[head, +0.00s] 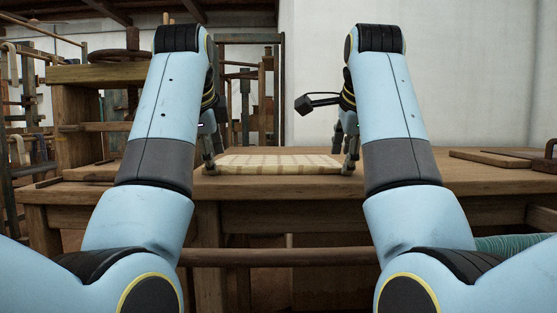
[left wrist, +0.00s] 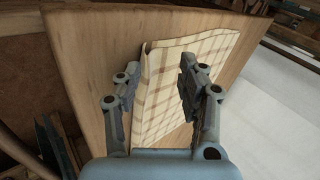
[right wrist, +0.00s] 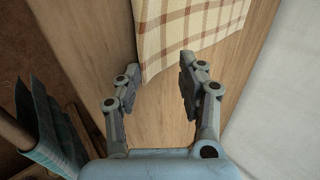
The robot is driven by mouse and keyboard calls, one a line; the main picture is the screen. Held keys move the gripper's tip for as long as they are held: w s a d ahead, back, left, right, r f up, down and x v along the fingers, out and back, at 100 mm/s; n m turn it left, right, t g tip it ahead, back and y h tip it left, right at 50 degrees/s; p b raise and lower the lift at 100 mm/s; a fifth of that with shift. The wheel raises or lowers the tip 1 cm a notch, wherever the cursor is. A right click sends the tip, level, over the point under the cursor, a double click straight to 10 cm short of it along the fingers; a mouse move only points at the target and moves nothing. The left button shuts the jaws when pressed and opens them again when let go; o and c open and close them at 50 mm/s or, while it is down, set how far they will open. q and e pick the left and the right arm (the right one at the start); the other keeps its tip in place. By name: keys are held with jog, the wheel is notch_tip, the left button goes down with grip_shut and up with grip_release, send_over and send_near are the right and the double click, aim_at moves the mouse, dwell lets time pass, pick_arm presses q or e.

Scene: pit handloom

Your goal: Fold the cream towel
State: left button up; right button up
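The cream towel (head: 280,162) with brown check lines lies on the wooden table, looking nearly flat in the head view. My left gripper (head: 208,158) is at its left end. In the left wrist view its fingers (left wrist: 155,82) are apart, with part of the towel (left wrist: 165,95) showing between them and an edge slightly raised or doubled. My right gripper (head: 350,155) is at the right end. In the right wrist view its fingers (right wrist: 158,72) are apart, with a towel corner (right wrist: 175,35) just beyond the tips and bare wood between them. Whether the left fingers touch cloth is unclear.
The wooden table (head: 460,182) has bare room to the right of the towel. Flat boards (head: 490,161) lie at its far right. A wooden loom frame (head: 75,130) stands at the left. A teal roll (head: 515,243) is at the lower right. A white wall is behind.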

pick_arm(q)
notch_tip(320, 180, up, 9)
jog(key=s, duration=0.2)
pick_arm(e)
notch_tip(320, 180, up, 9)
jog(key=s, duration=0.2)
